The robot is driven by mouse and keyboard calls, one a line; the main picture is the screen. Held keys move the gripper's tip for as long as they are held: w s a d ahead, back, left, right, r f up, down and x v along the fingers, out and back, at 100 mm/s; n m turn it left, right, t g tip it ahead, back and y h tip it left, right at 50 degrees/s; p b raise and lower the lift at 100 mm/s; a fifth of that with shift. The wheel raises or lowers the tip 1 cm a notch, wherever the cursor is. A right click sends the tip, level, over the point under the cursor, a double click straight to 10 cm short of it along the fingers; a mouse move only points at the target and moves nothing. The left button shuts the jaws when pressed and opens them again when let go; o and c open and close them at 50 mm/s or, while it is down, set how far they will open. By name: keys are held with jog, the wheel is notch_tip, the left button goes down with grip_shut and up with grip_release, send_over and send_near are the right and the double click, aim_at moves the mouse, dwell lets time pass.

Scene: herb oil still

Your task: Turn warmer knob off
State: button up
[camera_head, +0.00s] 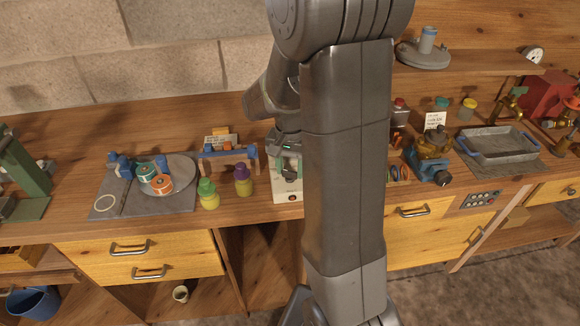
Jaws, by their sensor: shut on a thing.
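A small blue warmer (424,169) stands on the bench to the right of my arm, with an amber glass vessel (434,143) on it. A dark round knob (444,180) is on its front; its setting is too small to read. My gripper (288,166) is left of my upright arm link, over a pale box-shaped device (287,191) with a small red spot on its front. The gripper is well left of the warmer. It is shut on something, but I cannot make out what. My arm hides the bench between them.
A grey tray with blue handles (496,145) is right of the warmer. A green-capped bottle (208,194) and a purple-capped bottle (243,180) stand left of my gripper. A grey mat (120,203) holds a round plate and spools. Drawers line the bench front.

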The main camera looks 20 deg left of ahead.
aim_at(290, 171)
jog(key=shift+n, duration=1.1)
jog(key=o, duration=1)
notch_tip(290, 171, up, 14)
jog(key=shift+f, duration=0.1)
notch_tip(290, 171, down, 14)
jog(key=shift+r, duration=0.1)
jog(key=shift+m, duration=0.6)
